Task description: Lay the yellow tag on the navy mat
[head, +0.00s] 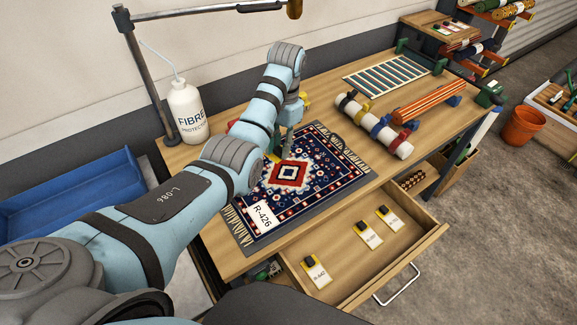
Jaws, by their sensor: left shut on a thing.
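A navy and red patterned mat (328,158) with pale fringes lies on the bench, a white card marked R-426 (263,216) at its near left end. My left gripper (287,150) points down over the mat's far left part. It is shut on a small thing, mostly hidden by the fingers. A yellow-green edge (271,157) shows beside the fingertips and looks like the yellow tag; I cannot tell whether it touches the mat. My right gripper is not in view.
An open drawer (350,262) at the bench front holds several white tags with yellow and black ends. A white bottle (187,110) and lamp post stand behind my arm. A blue tray (75,195) is at left.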

